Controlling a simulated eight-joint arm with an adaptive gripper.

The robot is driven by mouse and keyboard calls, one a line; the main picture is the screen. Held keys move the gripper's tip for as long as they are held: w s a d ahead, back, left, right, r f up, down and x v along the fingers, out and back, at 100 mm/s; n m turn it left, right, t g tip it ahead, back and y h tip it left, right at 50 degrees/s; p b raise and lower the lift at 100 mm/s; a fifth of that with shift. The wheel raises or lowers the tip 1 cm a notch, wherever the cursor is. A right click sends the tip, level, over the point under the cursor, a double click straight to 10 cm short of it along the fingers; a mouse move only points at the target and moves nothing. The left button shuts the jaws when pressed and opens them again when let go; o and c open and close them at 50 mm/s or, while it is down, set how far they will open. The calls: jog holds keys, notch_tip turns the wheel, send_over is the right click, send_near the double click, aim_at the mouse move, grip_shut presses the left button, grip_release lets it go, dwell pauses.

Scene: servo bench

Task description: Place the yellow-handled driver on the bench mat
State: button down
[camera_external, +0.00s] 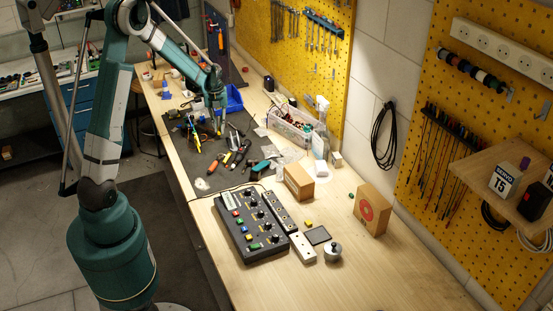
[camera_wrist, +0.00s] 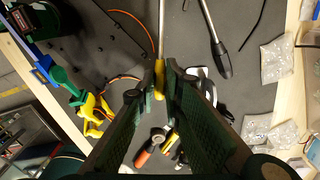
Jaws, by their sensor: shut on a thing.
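My gripper (camera_external: 218,127) is over the dark bench mat (camera_external: 181,142). In the wrist view my gripper (camera_wrist: 160,88) is shut on the yellow-handled driver (camera_wrist: 160,74). The yellow handle is between the fingertips, and its metal shaft runs toward the top of the picture. Part of the handle is hidden by the fingers. The mat (camera_wrist: 100,55) fills much of the wrist view below the driver. I cannot tell whether the driver touches the mat.
Clear plastic bags (camera_wrist: 277,60) lie at the right. A blue bin (camera_external: 235,99) and a clear parts box (camera_external: 290,124) stand near the gripper.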

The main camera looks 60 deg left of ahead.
jog(key=shift+f, duration=1.8)
jog(key=shift+f, duration=0.2)
jog(key=c, duration=2.5)
grip_release()
jog(key=shift+o, duration=0.2)
jog(key=shift+r, duration=0.15)
jog(key=shift+r, duration=6.05)
